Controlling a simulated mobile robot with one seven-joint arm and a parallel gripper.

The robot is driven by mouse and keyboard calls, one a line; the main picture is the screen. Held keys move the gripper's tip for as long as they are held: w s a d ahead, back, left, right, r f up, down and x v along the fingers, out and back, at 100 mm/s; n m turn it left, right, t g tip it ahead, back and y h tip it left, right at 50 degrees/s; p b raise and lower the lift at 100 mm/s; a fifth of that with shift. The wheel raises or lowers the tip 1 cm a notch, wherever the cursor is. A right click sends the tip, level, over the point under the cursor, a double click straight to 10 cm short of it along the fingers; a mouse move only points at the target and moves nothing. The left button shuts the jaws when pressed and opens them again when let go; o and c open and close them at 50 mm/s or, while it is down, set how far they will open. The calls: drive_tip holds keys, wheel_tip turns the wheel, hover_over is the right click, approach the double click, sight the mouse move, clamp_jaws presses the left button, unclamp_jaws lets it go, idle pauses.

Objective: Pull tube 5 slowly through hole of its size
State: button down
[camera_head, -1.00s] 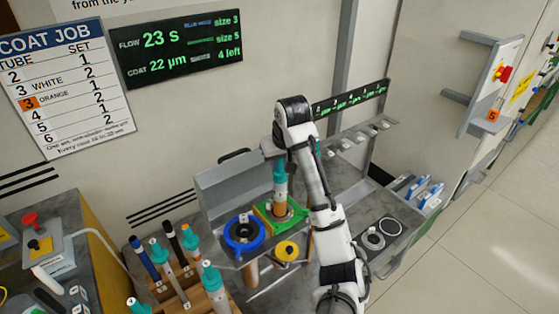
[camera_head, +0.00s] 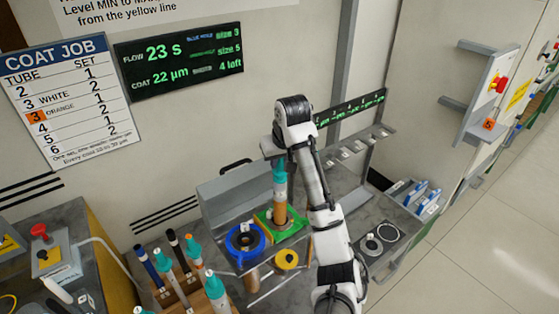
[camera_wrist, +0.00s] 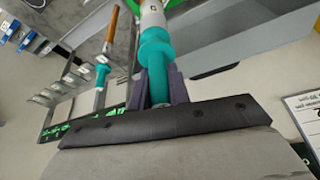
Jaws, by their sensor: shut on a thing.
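My gripper (camera_head: 278,160) is shut on the teal top of a tube (camera_head: 279,177), which has a white band and a brown-orange lower part. The tube stands about upright in the green square holder (camera_head: 264,220), and its lower end is hidden there. In the wrist view, my fingers (camera_wrist: 158,88) close around the teal handle (camera_wrist: 157,55), with the white band (camera_wrist: 152,14) beyond it. The tube's number is not readable. The blue ring holder (camera_head: 245,256) is just left of the green one. The display (camera_head: 180,58) pairs a blue hole with size 3 and a second line with size 5.
Several teal-topped tubes stand in a wooden rack (camera_head: 200,300) at the front left. Round items (camera_head: 387,232) sit to the right. A grey panel (camera_head: 240,190) stands close behind the holders.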

drive_tip(key=shift+r+p, duration=1.05)
drive_tip(key=shift+r, duration=2.3)
wheel_tip(320, 180, up, 10)
drive_tip(key=shift+r, duration=0.15)
wheel_tip(320, 180, up, 3)
drive_tip(key=shift+r, duration=0.15)
drive_tip(key=shift+s, duration=0.1)
idle(0.5)
